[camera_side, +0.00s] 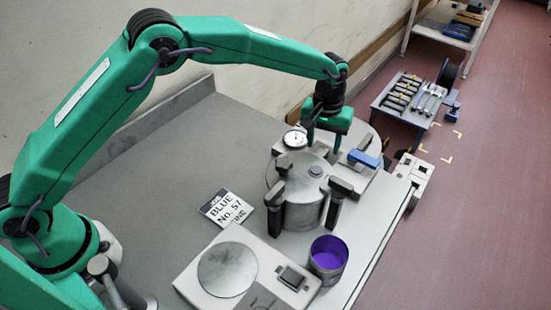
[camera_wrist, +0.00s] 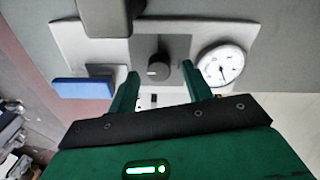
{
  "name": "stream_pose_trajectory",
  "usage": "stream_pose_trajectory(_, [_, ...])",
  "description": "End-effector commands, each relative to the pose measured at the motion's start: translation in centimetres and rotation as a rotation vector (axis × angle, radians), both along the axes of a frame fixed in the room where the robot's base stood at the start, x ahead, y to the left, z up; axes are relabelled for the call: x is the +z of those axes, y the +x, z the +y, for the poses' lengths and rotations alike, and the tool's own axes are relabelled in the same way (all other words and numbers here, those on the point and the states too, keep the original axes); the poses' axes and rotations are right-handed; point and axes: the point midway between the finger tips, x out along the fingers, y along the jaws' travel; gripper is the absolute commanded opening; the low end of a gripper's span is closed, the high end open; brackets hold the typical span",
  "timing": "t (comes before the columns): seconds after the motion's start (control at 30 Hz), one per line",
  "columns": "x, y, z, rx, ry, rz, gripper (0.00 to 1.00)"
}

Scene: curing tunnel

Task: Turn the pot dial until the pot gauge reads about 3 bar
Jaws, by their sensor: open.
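The pot dial (camera_wrist: 158,69) is a dark round knob on a grey plate, seen in the wrist view between my fingertips, a little beyond them. My gripper (camera_wrist: 160,77) is open, with a green finger on either side of the dial and gaps showing. In the side view my gripper (camera_side: 324,138) points down over the panel behind the pot and hides the dial. The pot gauge (camera_wrist: 221,64) is a white round face with a dark needle, right of the dial in the wrist view. It also shows in the side view (camera_side: 295,139); its numbers are too small to read.
The clamped metal pot (camera_side: 301,208) stands in front of the panel. A blue block or handle (camera_side: 364,158) is right of my gripper. A purple-filled cup (camera_side: 328,256), a scale (camera_side: 228,269) and a lettered card (camera_side: 228,208) are nearer. The bench's left part is clear.

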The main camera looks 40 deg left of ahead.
Motion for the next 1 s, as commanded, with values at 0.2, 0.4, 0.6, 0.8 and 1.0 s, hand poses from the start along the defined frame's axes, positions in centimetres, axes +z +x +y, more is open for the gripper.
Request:
stream_pose_trajectory(0.2, [-1.2, -0.02, -0.07, 0.0, 0.0, 0.0, 0.5])
stream_pose_trajectory(0.4, [-1.3, 0.0, -0.07, 0.0, 0.0, 0.0, 0.5])
stream_pose_trajectory(0.6, [-1.27, -0.01, -0.06, 0.0, 0.0, 0.0, 0.26])
stream_pose_trajectory(0.8, [-1.26, -0.01, -0.01, 0.0, 0.001, 0.001, 0.05])
stream_pose_trajectory(1.0, [-1.25, 0.0, 0.04, -0.044, 0.002, 0.003, 0.05])
